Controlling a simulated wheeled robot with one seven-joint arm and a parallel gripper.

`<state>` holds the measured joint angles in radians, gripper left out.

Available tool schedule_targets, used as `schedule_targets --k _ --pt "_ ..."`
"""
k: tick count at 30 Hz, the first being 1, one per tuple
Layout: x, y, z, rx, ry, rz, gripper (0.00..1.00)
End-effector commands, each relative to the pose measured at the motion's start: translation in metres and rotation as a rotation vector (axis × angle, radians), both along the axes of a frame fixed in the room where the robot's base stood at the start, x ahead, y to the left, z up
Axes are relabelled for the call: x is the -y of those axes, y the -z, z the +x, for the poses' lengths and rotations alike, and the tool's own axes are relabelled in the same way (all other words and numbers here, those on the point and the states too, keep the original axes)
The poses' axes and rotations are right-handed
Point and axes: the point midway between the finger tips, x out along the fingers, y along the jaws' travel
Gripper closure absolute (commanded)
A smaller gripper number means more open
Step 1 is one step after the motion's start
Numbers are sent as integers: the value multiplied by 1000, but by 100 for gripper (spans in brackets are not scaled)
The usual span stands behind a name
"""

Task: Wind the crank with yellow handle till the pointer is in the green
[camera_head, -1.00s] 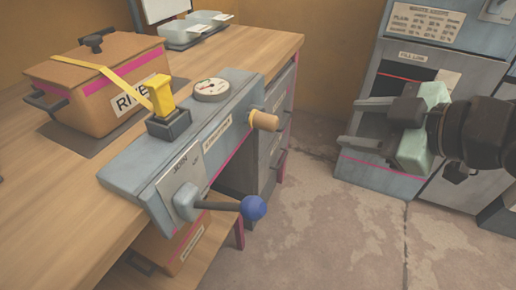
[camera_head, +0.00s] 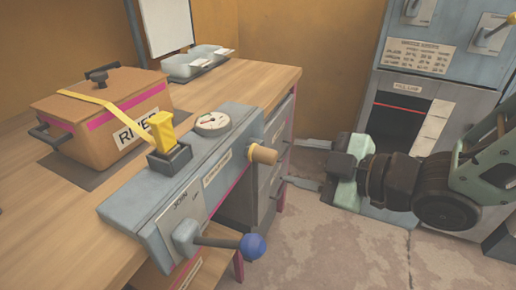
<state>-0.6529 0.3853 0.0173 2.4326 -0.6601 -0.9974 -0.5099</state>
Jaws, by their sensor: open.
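A grey strapping unit (camera_head: 190,180) sits along the front edge of the bench. On its front face is a stubby tan crank handle (camera_head: 264,154) with a yellow collar at its base. A round dial (camera_head: 212,122) with a dark pointer lies on top of the unit; its colour zones are too small to read. A yellow block (camera_head: 162,131) stands in a dark holder on top, and a yellow strap runs from it over the box. My gripper (camera_head: 289,163) is open and empty, its two fingers pointing left toward the tan handle, apparently a short gap away.
A lever with a blue ball (camera_head: 252,246) sticks out at the unit's near end. A brown lidded box (camera_head: 100,110) stands on the bench (camera_head: 240,80). A grey cabinet (camera_head: 430,75) stands at right. The floor between is clear.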

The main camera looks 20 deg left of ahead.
Motion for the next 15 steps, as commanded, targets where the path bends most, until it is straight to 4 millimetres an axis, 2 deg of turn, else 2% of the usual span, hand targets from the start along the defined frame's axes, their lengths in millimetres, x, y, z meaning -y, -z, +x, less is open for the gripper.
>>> schedule_targets --k 1,9,15 --pt "-11 5 3 0 -3 0 50" --pt "-60 21 20 0 -1 0 50" --pt "-86 29 30 0 1 1 50"
